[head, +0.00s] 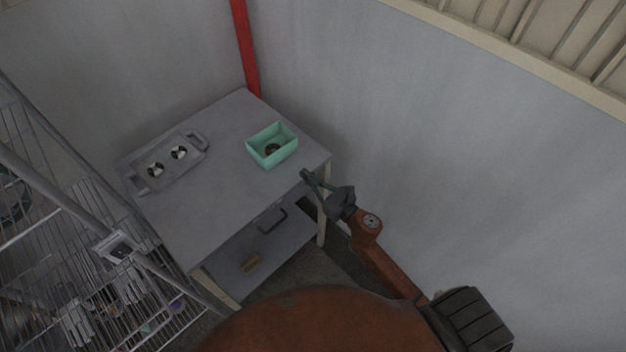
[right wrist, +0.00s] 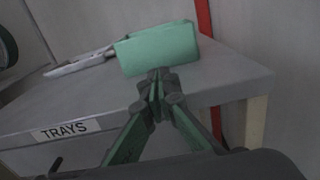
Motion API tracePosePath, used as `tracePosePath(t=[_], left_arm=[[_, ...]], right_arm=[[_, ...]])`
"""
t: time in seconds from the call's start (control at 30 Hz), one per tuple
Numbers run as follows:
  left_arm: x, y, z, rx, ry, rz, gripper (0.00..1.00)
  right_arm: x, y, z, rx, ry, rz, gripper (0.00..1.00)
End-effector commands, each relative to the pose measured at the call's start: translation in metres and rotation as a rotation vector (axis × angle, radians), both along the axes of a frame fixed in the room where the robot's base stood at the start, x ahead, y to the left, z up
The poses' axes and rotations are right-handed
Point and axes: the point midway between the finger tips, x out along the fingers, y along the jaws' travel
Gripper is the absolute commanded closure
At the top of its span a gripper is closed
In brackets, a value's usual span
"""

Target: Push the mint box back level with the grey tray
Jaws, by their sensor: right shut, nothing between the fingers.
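The mint box (head: 271,146) is an open-topped green box on the grey table, near its right edge, with a small dark and light item inside. The grey tray (head: 166,163), with handles at both ends and two round dark and light items in it, lies to the left on the same table. My right gripper (head: 305,174) is shut and empty at the table's right front edge, in front of the mint box. In the right wrist view, the fingertips (right wrist: 157,73) overlap the lower edge of the mint box (right wrist: 157,48); I cannot tell whether they touch. My left gripper is not in view.
A wire rack (head: 75,240) stands close on the left. A red post (head: 245,48) and grey walls are behind. The tabletop between tray and box is clear.

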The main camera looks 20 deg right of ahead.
Motion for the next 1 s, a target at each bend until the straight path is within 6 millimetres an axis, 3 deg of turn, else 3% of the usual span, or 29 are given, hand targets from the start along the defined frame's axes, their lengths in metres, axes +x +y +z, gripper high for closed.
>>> tracePosePath(t=[0.2,0.4,0.6,1.0], left_arm=[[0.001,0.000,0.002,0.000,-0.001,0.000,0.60],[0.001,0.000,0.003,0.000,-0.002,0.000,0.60],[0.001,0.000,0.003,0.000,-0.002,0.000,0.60],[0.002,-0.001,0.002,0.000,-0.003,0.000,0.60]], right_arm=[[0.044,0.015,0.001,0.001,-0.001,0.001,1.00],[0.072,0.025,0.001,0.003,0.000,0.000,1.00],[0.083,0.028,0.000,0.003,0.001,-0.001,1.00],[0.084,0.026,-0.001,0.003,0.002,-0.005,1.00]])
